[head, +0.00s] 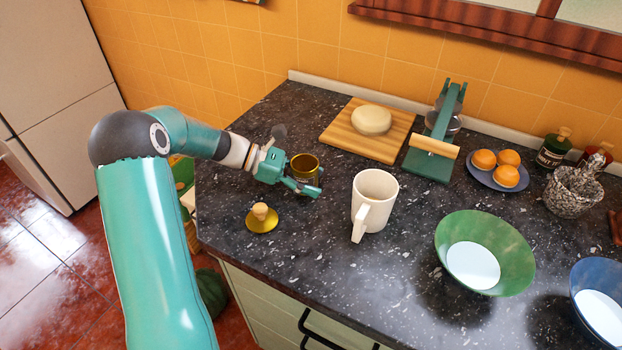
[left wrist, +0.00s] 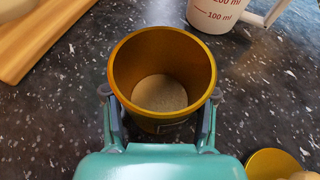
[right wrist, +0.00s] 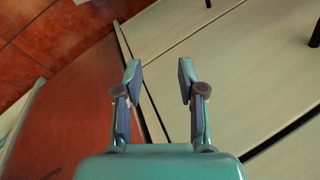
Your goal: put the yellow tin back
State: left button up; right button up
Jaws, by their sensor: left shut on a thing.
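The yellow tin (head: 305,166) is an open, gold-rimmed round tin near the left end of the dark counter. In the left wrist view the tin (left wrist: 162,62) has a pale, grainy layer at its bottom. My left gripper (head: 304,183) is shut on the tin, one finger on each side. Whether the tin touches the counter is hard to tell. A yellow lid with a wooden knob (head: 261,218) lies on the counter in front of the tin. My right gripper (right wrist: 158,80) is open and empty, in front of the pale cabinet fronts, and is not in the head view.
A white measuring jug (head: 375,203) stands right of the tin. Behind are a wooden board (head: 345,146) with dough and a green press (head: 429,165).

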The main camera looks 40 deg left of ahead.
pick_arm(q)
jog(key=shift+f, duration=0.15)
jog(key=o, duration=1.3)
jog(key=shift+a+r, duration=0.1)
jog(key=shift+r, duration=0.1)
jog(key=v, duration=1.1)
jog(key=shift+s+a+r+b, duration=0.15)
jog(key=shift+s+a+b, duration=0.15)
jog(key=shift+b, duration=0.1)
